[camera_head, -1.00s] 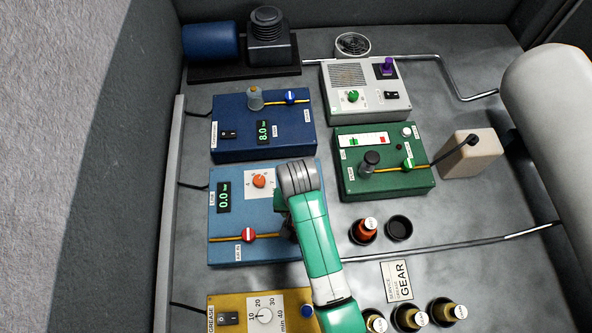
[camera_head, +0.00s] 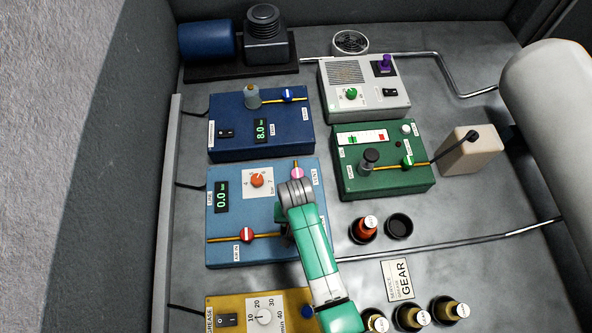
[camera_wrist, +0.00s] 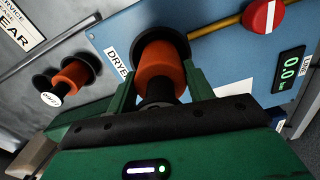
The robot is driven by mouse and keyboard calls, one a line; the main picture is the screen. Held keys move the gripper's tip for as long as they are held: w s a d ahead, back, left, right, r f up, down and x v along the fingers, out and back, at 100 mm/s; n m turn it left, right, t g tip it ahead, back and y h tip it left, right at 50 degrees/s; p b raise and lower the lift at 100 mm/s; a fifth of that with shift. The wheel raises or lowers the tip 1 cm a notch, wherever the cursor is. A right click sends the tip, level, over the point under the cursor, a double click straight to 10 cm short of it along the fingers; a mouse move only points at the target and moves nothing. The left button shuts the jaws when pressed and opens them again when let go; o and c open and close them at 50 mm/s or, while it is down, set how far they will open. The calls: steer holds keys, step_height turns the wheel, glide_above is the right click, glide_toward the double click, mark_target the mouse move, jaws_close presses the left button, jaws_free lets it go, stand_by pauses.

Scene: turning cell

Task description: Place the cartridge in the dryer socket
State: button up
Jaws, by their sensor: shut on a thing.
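My gripper (camera_wrist: 160,88) is shut on an orange cartridge (camera_wrist: 160,68) by its dark near end, with a green finger on each side. The far end of the cartridge meets the dark round dryer socket (camera_wrist: 180,42) on the blue panel, beside the DRYER label (camera_wrist: 117,63). I cannot tell how deep it sits. In the head view my gripper (camera_head: 290,225) is over the right part of the light blue panel (camera_head: 225,221); my wrist hides the cartridge and socket there.
A second orange cartridge (camera_head: 362,229) stands in a black cup, next to an empty black cup (camera_head: 399,227). A red valve knob (camera_head: 247,235) and a pink knob (camera_head: 297,173) are on the light blue panel. A metal pipe (camera_head: 450,244) runs to the right.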

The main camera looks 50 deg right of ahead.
steer(key=shift+f, duration=0.1)
steer(key=o, duration=1.2)
step_height(320, 180, up, 12)
steer(key=shift+r+p, duration=0.15)
steer(key=shift+p, duration=0.75)
